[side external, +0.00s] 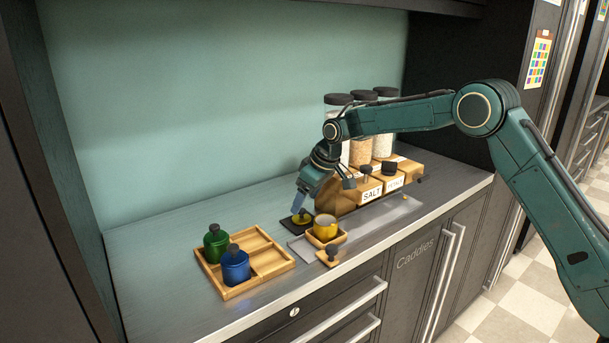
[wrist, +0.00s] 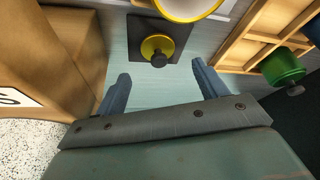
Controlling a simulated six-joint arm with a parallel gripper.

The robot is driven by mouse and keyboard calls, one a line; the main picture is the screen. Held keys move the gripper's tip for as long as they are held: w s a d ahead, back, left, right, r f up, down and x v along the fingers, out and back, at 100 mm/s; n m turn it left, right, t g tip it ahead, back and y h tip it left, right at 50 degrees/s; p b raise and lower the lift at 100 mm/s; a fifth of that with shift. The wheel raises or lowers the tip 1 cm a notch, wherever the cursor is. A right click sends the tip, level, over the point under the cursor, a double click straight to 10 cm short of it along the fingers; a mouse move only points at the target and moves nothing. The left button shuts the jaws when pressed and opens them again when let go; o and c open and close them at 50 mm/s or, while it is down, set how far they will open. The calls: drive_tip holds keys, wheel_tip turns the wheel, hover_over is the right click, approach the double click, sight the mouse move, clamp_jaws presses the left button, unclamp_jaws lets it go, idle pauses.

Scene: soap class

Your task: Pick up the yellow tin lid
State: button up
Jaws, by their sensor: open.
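The yellow tin lid (wrist: 151,45) lies on a dark square mat (wrist: 172,59), its dark knob facing up.
A wooden tray (side external: 271,263) at the left holds a green tin (side external: 216,243) and a blue tin (side external: 235,266), both lidded. A small wooden piece (side external: 331,257) lies near the front edge.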

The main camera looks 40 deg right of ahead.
sight(302, 209)
drive_tip(key=shift+x, duration=2.35)
drive_tip(key=shift+s, duration=0.1)
drive_tip(key=c, duration=1.1)
